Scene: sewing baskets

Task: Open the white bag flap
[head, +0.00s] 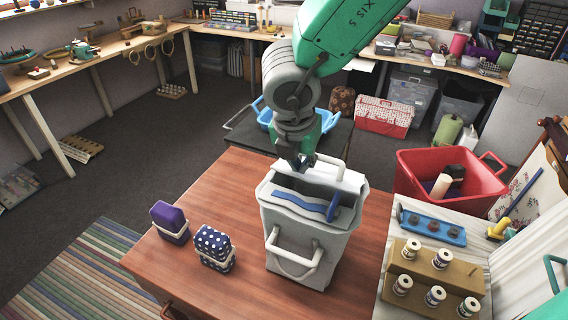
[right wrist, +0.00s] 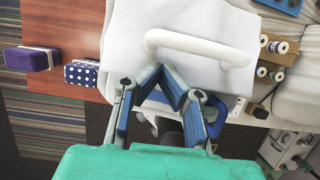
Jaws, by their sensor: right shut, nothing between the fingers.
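The white bag (head: 325,248) stands upright on the brown wooden table, with a white loop handle on its front. Its white flap (head: 345,178) is raised at the back rim, and a blue item or lining shows in the top opening. My right gripper (head: 303,163) is at the back left of the bag's top, shut and empty. In the right wrist view, its blue fingers (right wrist: 180,88) are close to the white fabric (right wrist: 200,22) and its white handle (right wrist: 200,45). I cannot tell whether they touch. My left gripper is not in view.
A purple box (head: 169,222) and a polka-dot box (head: 214,248) stand left of the bag. A blue tray (head: 433,228) and a wooden rack of thread spools (head: 432,283) are to the right. A red basket (head: 448,190) is behind them. The table's front left is clear.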

